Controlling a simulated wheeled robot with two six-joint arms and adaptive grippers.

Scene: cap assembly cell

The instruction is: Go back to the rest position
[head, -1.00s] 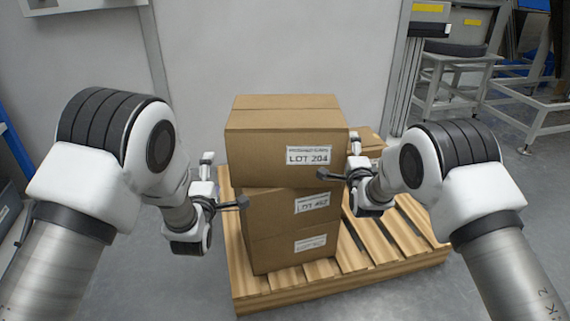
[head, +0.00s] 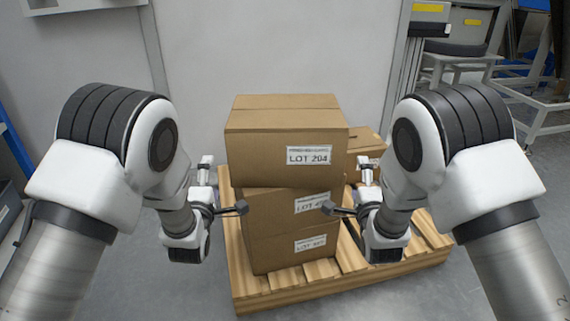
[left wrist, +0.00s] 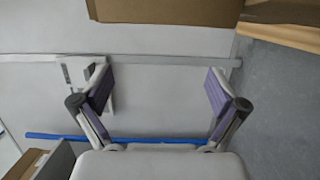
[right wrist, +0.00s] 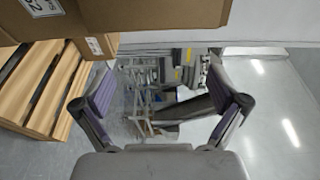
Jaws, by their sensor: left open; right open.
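My left gripper (head: 203,203) hangs to the left of the box stack, clear of it. In the left wrist view its two fingers (left wrist: 158,88) are spread with nothing between them. My right gripper (head: 370,208) is to the right of the stack, in front of the pallet's right part. In the right wrist view its fingers (right wrist: 155,85) are also spread and empty. Both arms are bent in a roughly mirrored pose. The top box (head: 287,140), labelled LOT 204, rests on the other boxes.
Under the top box are a middle box (head: 270,212) and a bottom box (head: 272,250) on a wooden pallet (head: 262,293). A further box (head: 370,145) stands behind on the right. A grey wall closes the back. Metal stands (head: 465,62) are at the upper right.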

